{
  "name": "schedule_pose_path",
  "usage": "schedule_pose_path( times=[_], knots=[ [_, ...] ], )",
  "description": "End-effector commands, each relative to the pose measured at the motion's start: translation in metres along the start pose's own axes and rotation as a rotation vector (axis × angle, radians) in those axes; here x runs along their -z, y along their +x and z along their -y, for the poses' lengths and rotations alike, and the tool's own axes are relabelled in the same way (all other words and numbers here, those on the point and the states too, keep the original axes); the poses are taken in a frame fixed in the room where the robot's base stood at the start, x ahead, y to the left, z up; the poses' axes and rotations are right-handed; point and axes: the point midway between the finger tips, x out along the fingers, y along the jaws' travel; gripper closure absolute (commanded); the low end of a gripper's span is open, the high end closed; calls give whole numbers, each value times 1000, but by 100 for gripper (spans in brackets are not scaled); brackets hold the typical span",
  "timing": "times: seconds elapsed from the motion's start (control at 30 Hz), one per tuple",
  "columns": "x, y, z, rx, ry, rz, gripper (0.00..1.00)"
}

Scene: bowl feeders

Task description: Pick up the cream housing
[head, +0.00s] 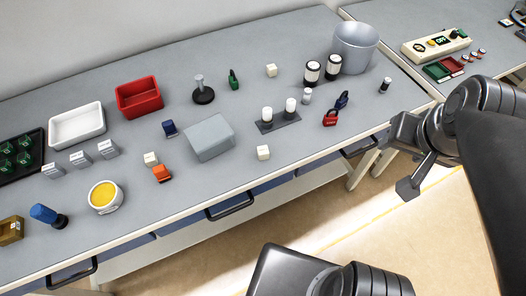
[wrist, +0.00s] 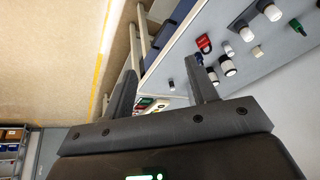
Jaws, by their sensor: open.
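Three small cream blocks that could be the cream housing stand on the grey bench in the head view. One cream block (head: 271,70) is at the back, right of a green padlock. Another cream block (head: 263,152) is near the front edge, below two white cylinders. The third cream block (head: 151,159) touches or nearly touches an orange block. I cannot tell which one is meant. My gripper (wrist: 160,85) is open and empty in the wrist view, its fingers wide apart. It is off the bench's front right side, away from all three blocks.
A grey box (head: 209,138), red bin (head: 139,97), white bin (head: 77,125) and yellow-filled bowl (head: 105,197) stand on the bench. A grey bucket (head: 355,47), black-and-white rolls (head: 312,73) and a red padlock (head: 330,118) are to the right. The floor before the bench is clear.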

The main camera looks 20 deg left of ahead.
Motion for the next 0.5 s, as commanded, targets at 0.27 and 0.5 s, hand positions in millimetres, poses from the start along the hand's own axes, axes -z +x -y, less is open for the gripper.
schedule_pose_path(
  times=[0.27, 0.5],
  knots=[
    [8, 50, 38, 105, 180, 279, 47],
    [11, 91, 73, 182, 349, 524, 47]
  ],
)
